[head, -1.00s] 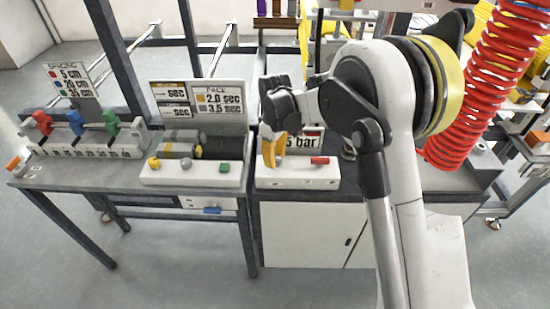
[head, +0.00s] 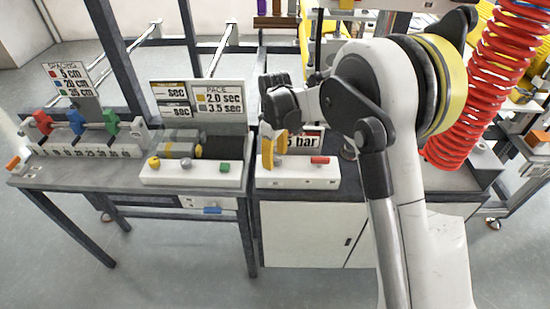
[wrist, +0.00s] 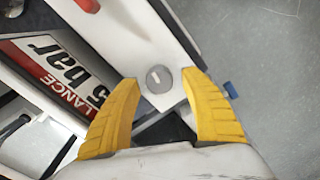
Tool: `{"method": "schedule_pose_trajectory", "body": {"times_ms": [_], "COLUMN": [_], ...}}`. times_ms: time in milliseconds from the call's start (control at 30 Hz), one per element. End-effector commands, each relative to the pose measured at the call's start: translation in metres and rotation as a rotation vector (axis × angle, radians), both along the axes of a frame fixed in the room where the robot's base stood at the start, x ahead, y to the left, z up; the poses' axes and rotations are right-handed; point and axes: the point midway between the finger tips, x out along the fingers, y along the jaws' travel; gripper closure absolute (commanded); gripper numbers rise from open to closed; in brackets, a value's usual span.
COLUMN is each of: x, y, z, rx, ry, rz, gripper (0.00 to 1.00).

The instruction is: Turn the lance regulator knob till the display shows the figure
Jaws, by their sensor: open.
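The lance regulator knob (wrist: 152,86) is a small grey disc with a white mark, set on a white panel in the wrist view. My gripper (wrist: 160,76) is open, with its two yellow fingertips on either side of the knob. Whether they touch it I cannot tell. In the head view my gripper (head: 273,161) points down over the left part of the white lance panel (head: 310,179) and hides the knob. The lance display (wrist: 62,72) reads "5 bar" in the wrist view; any figure before the 5 is cut off or hidden. The display (head: 305,141) is partly covered in the head view.
A red button (head: 320,160) sits on the same panel, right of my gripper. To the left, a white panel (head: 190,177) carries yellow, grey and green controls below the pace sign (head: 219,99). A spacing rail (head: 85,142) stands farther left. A red coiled hose hangs at right.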

Motion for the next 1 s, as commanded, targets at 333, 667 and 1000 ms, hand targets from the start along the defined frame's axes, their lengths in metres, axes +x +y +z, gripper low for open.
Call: {"method": "schedule_pose_trajectory", "body": {"times_ms": [333,667,1000], "x": [0.0,0.0,0.0], "y": [0.0,0.0,0.0], "z": [0.071,0.113,0.115], "rx": [0.0,0.0,0.0], "ry": [0.0,0.0,0.0], "rz": [0.0,0.0,0.0], "gripper": [0.48,0.48,0.48]}}
